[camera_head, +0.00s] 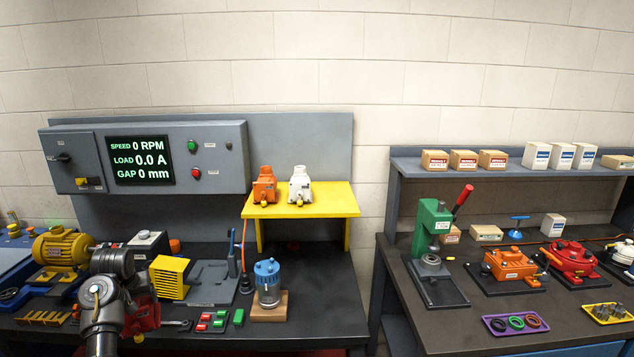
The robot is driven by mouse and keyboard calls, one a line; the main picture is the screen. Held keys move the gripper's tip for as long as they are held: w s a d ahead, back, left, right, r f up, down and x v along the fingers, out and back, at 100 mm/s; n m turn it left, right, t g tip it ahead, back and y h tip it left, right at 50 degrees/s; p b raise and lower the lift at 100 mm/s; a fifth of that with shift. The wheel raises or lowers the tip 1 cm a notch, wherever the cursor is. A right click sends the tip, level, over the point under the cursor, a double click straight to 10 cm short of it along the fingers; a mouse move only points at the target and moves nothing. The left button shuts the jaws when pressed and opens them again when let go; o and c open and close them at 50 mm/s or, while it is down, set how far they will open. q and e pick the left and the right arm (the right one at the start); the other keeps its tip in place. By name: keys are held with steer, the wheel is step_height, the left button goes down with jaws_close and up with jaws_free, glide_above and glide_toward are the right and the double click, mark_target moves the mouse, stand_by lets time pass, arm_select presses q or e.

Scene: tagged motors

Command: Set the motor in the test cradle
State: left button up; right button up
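A blue-topped silver motor (268,283) stands upright on a wooden block on the left bench. An orange motor (264,185) and a white motor (300,186) sit on the yellow shelf (330,201). A grey fixture (212,284), possibly the test cradle, lies beside a slotted yellow guard (169,277); no motor shows on its bare part. My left arm comes in at the lower left, and its links hide the gripper's fingers. A dark red object (147,316) shows partly behind my arm; I cannot tell whether it is held. My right gripper is out of view.
A large yellow motor (62,248) is at the far left. Red and green blocks (212,320) lie near the bench front. A panel (145,158) reads 0 RPM. A gap separates the right bench, with its green press (432,225) and purple tray (515,323).

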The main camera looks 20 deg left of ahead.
arm_select(q)
glide_above(159, 309)
steer(key=shift+r+m, duration=0.1)
steer(key=shift+m, duration=0.3)
steer(key=w+d+f+m+t+h, duration=0.1)
steer(key=w+d+m, duration=0.15)
steer(key=d, duration=0.65)
steer(key=w+d+f+m, duration=0.1)
steer(key=w+d, duration=0.3)
steer(key=d, duration=0.5)
steer(key=s+d, duration=0.6)
steer(key=d, duration=0.3)
steer(key=s+d+r+m+h, duration=0.2)
steer(key=d+r+m+h, duration=0.2)
steer(key=d+r+m, duration=0.65)
steer(key=s+d+m+g+h, duration=0.1)
steer(key=s+d+m, duration=0.1)
steer(key=s, duration=0.5)
steer(key=s+d+m+h, duration=0.1)
steer(key=s+d+m, duration=0.15)
steer(key=s, duration=0.45)
step_height(159, 309, down, 15)
steer(key=b, duration=1.4)
